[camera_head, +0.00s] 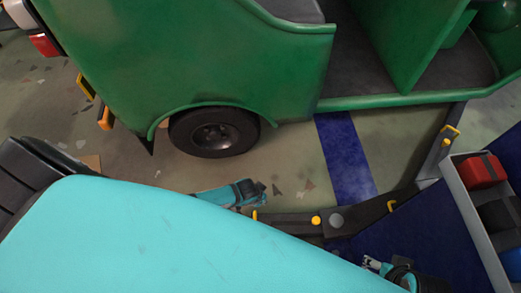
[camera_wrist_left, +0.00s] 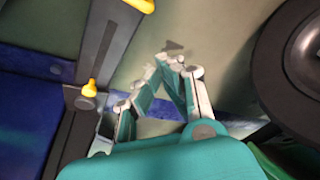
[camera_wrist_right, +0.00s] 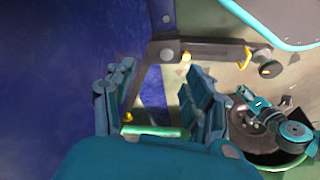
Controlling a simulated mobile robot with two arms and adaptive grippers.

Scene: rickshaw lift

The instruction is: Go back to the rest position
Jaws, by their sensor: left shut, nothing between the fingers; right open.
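The green rickshaw (camera_head: 200,60) stands at the top of the head view, its rear wheel (camera_head: 213,132) on the floor. My left gripper (camera_head: 258,190) is near the floor below the wheel; its fingertips meet with nothing between them in the left wrist view (camera_wrist_left: 172,60). My right gripper (camera_head: 374,264) is at the lower right, partly hidden by a turquoise panel (camera_head: 150,240). Its fingers are apart and empty in the right wrist view (camera_wrist_right: 157,85). Neither gripper is seen touching the rickshaw.
A black lift arm (camera_head: 285,224) with yellow and orange parts runs between my grippers. A grey tray (camera_head: 466,204) with a red box (camera_head: 482,170) is at the right edge. A blue strip (camera_head: 344,155) crosses the floor. Bare floor lies around the wheel.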

